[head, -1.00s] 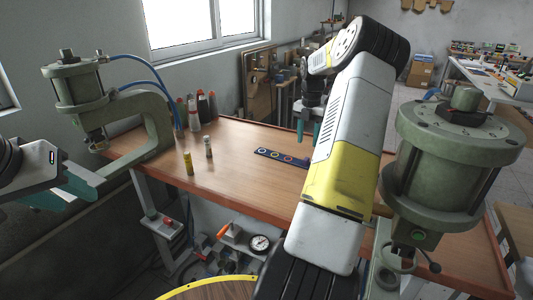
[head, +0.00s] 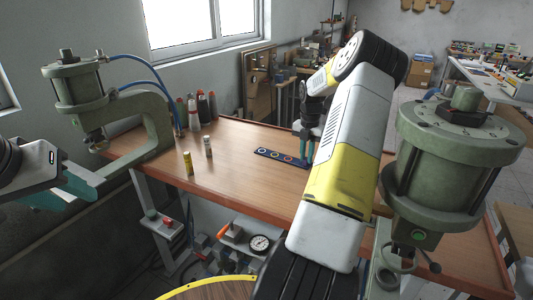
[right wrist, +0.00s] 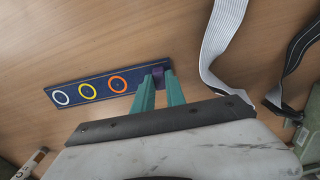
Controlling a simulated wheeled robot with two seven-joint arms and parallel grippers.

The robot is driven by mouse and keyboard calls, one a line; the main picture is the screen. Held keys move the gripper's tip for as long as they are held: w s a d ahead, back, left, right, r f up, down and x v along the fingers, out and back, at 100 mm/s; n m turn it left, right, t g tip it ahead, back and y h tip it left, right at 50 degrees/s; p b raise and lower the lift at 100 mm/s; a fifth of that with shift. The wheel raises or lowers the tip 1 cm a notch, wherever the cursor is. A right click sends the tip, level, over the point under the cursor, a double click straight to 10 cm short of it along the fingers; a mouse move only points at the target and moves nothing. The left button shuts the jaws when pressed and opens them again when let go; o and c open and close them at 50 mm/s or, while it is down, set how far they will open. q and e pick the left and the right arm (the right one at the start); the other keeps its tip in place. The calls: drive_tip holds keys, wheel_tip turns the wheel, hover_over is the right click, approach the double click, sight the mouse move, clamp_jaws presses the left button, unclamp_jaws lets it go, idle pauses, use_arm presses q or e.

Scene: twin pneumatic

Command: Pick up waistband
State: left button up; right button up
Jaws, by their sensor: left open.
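A pale grey striped band (right wrist: 222,45) lies loose on the wooden table in the right wrist view, right of my right gripper. A darker band (right wrist: 298,55) lies further right; I cannot tell which is the waistband. My right gripper (right wrist: 158,76) has its two teal fingertips apart at the right end of a dark blue board, with a small purple thing (right wrist: 158,72) between them. Whether they press on it is unclear. The right gripper also shows in the head view (head: 304,154). My left gripper (head: 92,188) is open and empty, left of the table. My right arm hides the bands there.
The blue board (right wrist: 72,96) has white, yellow and orange rings. A yellow bottle (head: 188,163) and a pale bottle (head: 208,147) stand on the table (head: 235,180). Green presses stand at left (head: 80,82) and right (head: 445,160). The table's front left is clear.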

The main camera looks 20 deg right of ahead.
clamp_jaws()
drive_tip(key=shift+r, duration=0.1)
